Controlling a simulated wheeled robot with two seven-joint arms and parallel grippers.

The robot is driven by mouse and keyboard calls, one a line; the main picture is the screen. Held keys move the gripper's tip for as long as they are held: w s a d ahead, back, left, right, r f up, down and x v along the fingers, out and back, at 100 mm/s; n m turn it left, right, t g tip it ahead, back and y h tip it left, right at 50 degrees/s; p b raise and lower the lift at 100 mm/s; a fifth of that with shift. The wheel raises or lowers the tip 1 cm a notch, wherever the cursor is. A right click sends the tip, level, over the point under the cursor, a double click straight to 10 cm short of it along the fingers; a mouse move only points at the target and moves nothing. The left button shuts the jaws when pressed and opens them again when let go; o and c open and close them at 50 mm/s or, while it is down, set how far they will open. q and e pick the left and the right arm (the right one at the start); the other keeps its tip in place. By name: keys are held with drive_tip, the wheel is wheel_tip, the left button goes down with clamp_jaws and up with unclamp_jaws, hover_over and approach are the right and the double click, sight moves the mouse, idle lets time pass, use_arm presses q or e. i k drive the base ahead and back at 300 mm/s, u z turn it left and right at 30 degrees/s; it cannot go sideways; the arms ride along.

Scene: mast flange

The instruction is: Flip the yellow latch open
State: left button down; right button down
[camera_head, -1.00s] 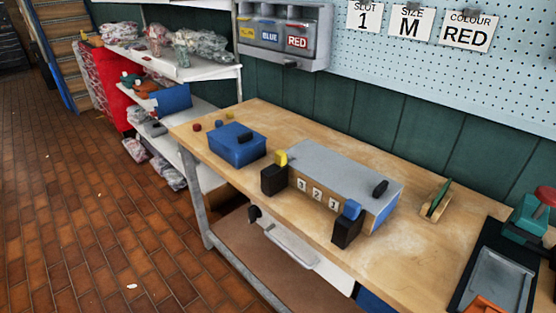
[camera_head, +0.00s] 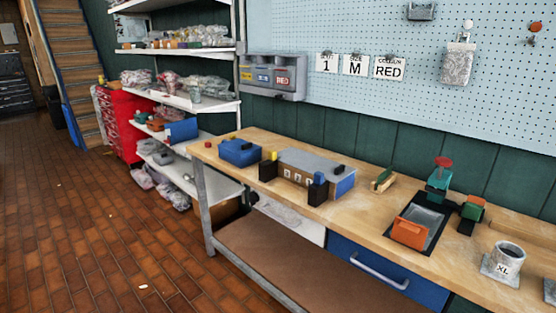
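The yellow latch (camera_head: 274,156) is a small yellow piece at the left front corner of a grey-topped box (camera_head: 312,161) on the workbench. A black block (camera_head: 267,171) stands just in front of it. A similar blue latch (camera_head: 319,178) with a black block (camera_head: 317,194) is at the box's right front corner. The box's front is wooden and carries small number tiles (camera_head: 298,177). At this size I cannot tell the latch's exact position. Neither of my grippers is in view.
A blue box (camera_head: 240,152) stands left of the grey-topped box.

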sight(272, 155)
drive_tip(key=u, duration=0.65)
drive_tip(key=i, duration=1.35)
drive_tip(key=z, duration=0.8)
drive_tip(key=i, duration=0.65)
drive_tip(key=z, duration=0.65)
